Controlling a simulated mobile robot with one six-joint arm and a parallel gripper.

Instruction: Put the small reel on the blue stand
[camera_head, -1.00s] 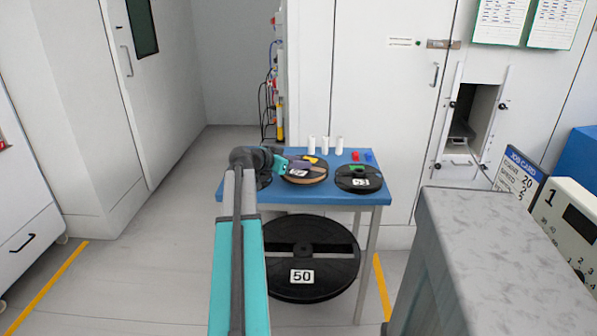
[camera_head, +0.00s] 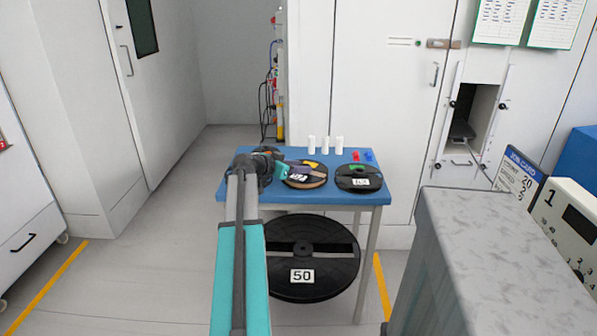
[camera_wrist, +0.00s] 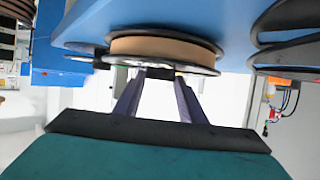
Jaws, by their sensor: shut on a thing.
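A reel with a tan winding between black flanges (camera_head: 318,180) is at the middle of the blue table (camera_head: 225,187). It carries a white label and a yellow patch. My gripper (camera_head: 291,172) reaches it from the left and is shut on it. In the wrist view the tan-wound reel (camera_wrist: 165,47) is just beyond my fingertips (camera_wrist: 157,74), at its near flange. Whether it rests on the blue top or is slightly above it I cannot tell. A black reel with a green patch (camera_head: 357,170) lies to its right, apart from it.
A large black reel marked 50 (camera_head: 318,262) stands below the table front. White cylinders (camera_head: 325,145) and red and blue pieces (camera_head: 362,156) are at the table's back. A grey counter (camera_head: 490,250) is at the right. The floor at left is clear.

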